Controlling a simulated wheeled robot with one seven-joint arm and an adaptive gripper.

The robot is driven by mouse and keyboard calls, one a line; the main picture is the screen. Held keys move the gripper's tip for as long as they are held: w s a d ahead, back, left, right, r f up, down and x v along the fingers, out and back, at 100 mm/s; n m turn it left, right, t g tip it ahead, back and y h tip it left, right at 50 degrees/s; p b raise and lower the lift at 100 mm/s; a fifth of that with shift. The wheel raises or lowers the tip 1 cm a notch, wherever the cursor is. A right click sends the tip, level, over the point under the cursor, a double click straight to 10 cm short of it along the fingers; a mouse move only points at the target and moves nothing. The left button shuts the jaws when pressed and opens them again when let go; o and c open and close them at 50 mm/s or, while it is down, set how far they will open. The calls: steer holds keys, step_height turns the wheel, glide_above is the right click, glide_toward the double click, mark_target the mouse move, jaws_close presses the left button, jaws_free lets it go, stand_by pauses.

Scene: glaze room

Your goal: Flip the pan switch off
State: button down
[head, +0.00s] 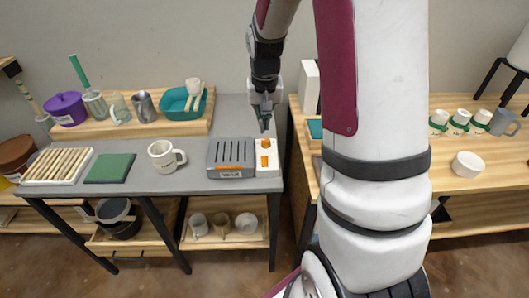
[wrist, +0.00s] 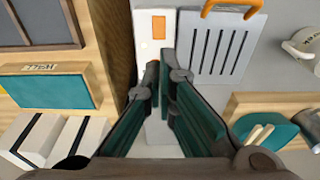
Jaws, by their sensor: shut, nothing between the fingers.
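A narrow white panel (head: 274,168) lies at the right end of the grey bench top. It carries an orange rocker (head: 264,161) toward the front and a rounded orange part (head: 265,143) behind it; which one is the pan switch I cannot tell. In the wrist view the rocker (wrist: 158,27) shows plainly ahead of my fingertips. My gripper (head: 264,125) points down over the back part of the panel, shut and empty. In the wrist view my gripper (wrist: 161,75) hides much of the rounded part; whether it touches is unclear.
A grey slotted box (head: 231,170) with an orange handle stands just left of the panel. A white mug (head: 162,153) and a green pad (head: 110,168) are further left. A teal basin (head: 177,101) sits on the back shelf. A wooden table (head: 452,188) stands to the right.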

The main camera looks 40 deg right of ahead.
mark_target(264, 158)
steer(key=shift+f, duration=0.1)
steer(key=f, duration=0.4)
steer(key=w+f, duration=0.1)
steer(key=f, duration=0.4)
steer(key=d+f, duration=0.1)
steer(key=f, duration=0.3)
steer(key=shift+w+f+p, duration=0.3)
steer(key=shift+f+p, duration=0.05)
steer(key=shift+p, duration=0.05)
